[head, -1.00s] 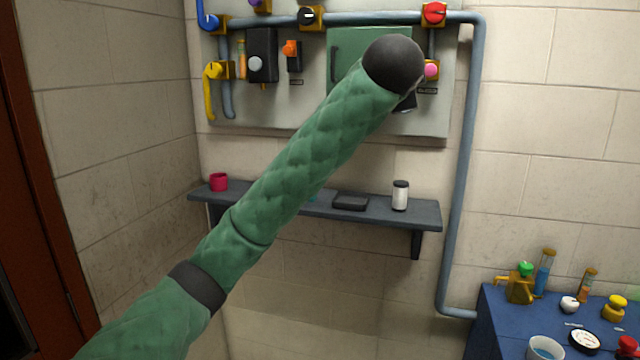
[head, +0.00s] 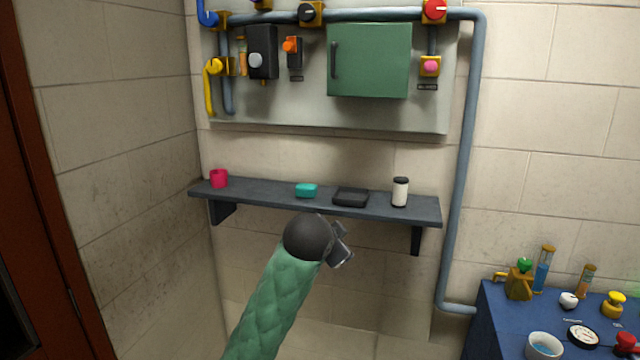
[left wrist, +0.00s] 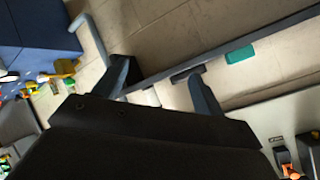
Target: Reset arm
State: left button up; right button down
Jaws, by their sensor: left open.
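My left arm rises from the bottom of the head view, green-sleeved with a dark rounded wrist. My left gripper (head: 343,250) is small and grey there, just below the shelf (head: 270,196), and the wrist hides part of it. In the left wrist view, the two fingers of my left gripper (left wrist: 163,86) stand apart with nothing between them. My right gripper is in neither view.
The wall shelf holds a red cup (head: 219,178), a teal block (head: 306,190), a black tray (head: 350,197) and a white canister (head: 400,192). Above hangs a panel with a green box (head: 369,60). A blue table (head: 490,325) stands at right.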

pick_arm(q)
jog(key=s+a+f+n+g+y, duration=0.15)
jog(key=s+a+f, duration=0.3)
jog(key=f, duration=0.45)
jog(key=s+a+f+n+g, duration=0.1)
jog(key=s+a+f+n, duration=0.1)
jog(key=s+a+f, duration=0.35)
jog(key=s+a+f+n+g, duration=0.1)
jog(key=s+a+f+n, duration=0.1)
jog(key=s+f, duration=0.65)
jog(key=s+a+f+n+g+y, duration=0.1)
jog(key=s+a+f+n, duration=0.1)
jog(key=s+a+f, duration=0.35)
jog(key=s+a+f+n+g+y, duration=0.1)
jog(key=s+a+f+g, duration=0.15)
jog(key=s+f, duration=0.6)
jog(key=s+a+f+n, duration=0.25)
jog(key=s+a, duration=0.25)
jog(key=s, duration=0.6)
jog(key=s+d+f+g, duration=0.1)
jog(key=s+f, duration=0.1)
jog(key=f, duration=1.8)
jog(key=s+d+f+m+g, duration=0.1)
jog(key=s+d+f, duration=0.1)
jog(key=f, duration=1.9)
jog(key=shift+s+f+g, duration=0.3)
jog(key=shift+s, duration=0.05)
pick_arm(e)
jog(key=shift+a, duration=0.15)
